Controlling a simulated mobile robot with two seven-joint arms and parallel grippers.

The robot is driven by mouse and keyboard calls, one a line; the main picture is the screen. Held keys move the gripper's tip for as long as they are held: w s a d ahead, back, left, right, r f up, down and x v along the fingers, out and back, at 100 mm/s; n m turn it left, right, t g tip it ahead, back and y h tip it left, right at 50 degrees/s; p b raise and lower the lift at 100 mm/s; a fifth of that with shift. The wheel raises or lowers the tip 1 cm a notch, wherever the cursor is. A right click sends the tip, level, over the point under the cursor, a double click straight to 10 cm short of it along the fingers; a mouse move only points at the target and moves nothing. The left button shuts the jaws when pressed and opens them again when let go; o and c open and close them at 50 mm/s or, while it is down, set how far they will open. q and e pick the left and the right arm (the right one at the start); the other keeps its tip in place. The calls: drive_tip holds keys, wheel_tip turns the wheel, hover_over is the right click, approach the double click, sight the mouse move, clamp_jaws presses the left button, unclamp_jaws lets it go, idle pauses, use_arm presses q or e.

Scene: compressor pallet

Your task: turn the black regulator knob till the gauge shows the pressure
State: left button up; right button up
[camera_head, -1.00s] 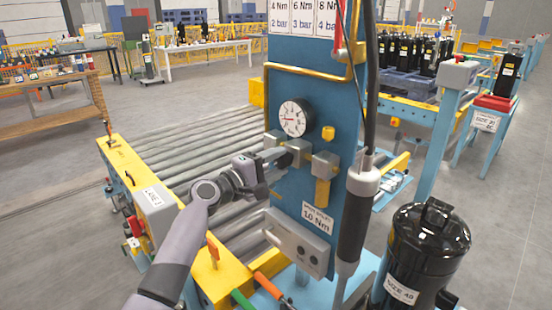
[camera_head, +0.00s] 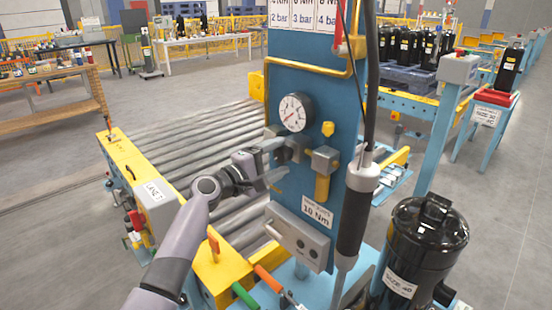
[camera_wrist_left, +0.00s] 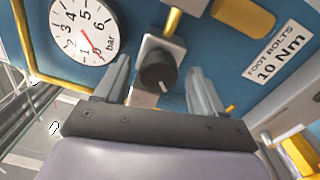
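The black regulator knob (camera_wrist_left: 158,70) sits on a metal block on the blue panel, its white mark pointing down in the left wrist view. My left gripper (camera_wrist_left: 158,85) is open, with one finger on each side of the knob and visible gaps to it. In the head view, the left gripper (camera_head: 281,164) is in front of the knob, which it partly hides. The round white gauge (camera_head: 295,112) is above the knob; it also shows in the left wrist view (camera_wrist_left: 80,30). Its red needle points near the 0 end of the scale. My right gripper is not in view.
A second metal block with a yellow part (camera_head: 323,172) is right of the knob. A black hand tool (camera_head: 354,210) hangs in front of the panel. A grey box (camera_head: 298,238) is below. A black compressor (camera_head: 425,245) stands at right, a roller conveyor (camera_head: 190,135) at left.

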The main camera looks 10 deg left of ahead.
use_arm(q)
drive_tip(key=v, duration=0.7)
drive_tip(key=shift+b, duration=0.3)
drive_tip(key=shift+s+f, duration=0.1)
idle(0.3)
drive_tip(key=s+f+m+g+y, duration=0.1)
drive_tip(key=s+f+m+y, duration=0.1)
drive_tip(key=s+f, duration=0.35)
drive_tip(key=s+a+f+m+g+y, duration=0.1)
drive_tip(key=s+f+m+y, duration=0.1)
drive_tip(key=f, duration=0.6)
drive_tip(key=s+f+m+g+y, duration=0.1)
drive_tip(key=s+f+m, duration=0.1)
drive_tip(key=s+f, duration=0.35)
drive_tip(key=s+f+m+y, duration=0.1)
drive_tip(key=s+f+m, duration=0.4)
drive_tip(key=s, duration=0.4)
drive_tip(key=s+f+m+g+y, duration=0.1)
drive_tip(key=s+f+m, duration=0.3)
drive_tip(key=s, duration=0.5)
wheel_tip(320, 180, down, 3)
drive_tip(key=shift+s+a+r+m+g+y, duration=0.15)
drive_tip(key=shift+s+r+m+g+y, duration=0.15)
drive_tip(key=shift+s+m+y, duration=0.15)
drive_tip(key=shift+c, duration=0.3)
